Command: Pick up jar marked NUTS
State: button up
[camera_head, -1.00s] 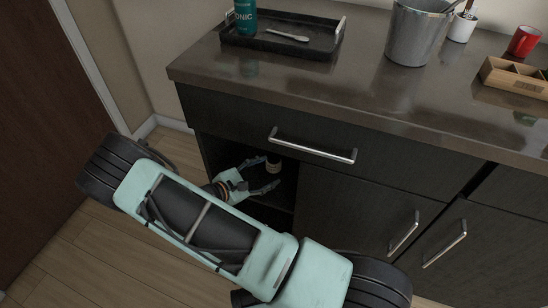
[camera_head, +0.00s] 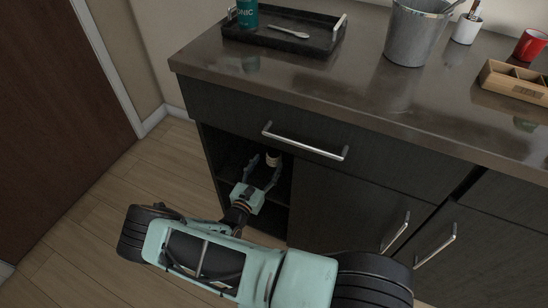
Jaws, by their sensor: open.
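A small jar (camera_head: 273,158) with a dark lid and a pale body stands in the open cubby of the dark cabinet, under the drawer. Its label is too small to read, so I cannot tell whether it says NUTS. My gripper (camera_head: 268,176) is open at the cubby's mouth, its fingers pointing inward toward the jar. The jar shows just beyond the fingertips, roughly in line with the gap between them. I cannot tell whether the fingers touch it.
The cubby has a shelf (camera_head: 276,197) and a drawer front with a metal handle (camera_head: 304,142) above. The countertop (camera_head: 330,95) holds a black tray (camera_head: 330,41), a metal bucket (camera_head: 413,38), a red mug (camera_head: 530,44) and a wooden box (camera_head: 512,82). Floor at left is clear.

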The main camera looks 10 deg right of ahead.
aim_at(271, 156)
jog(key=b+x, duration=0.1)
jog(key=x, duration=0.4)
jog(key=shift+w+b, duration=0.2)
jog(key=shift+b, duration=0.1)
jog(key=shift+r, duration=0.1)
jog(key=c, duration=1.4)
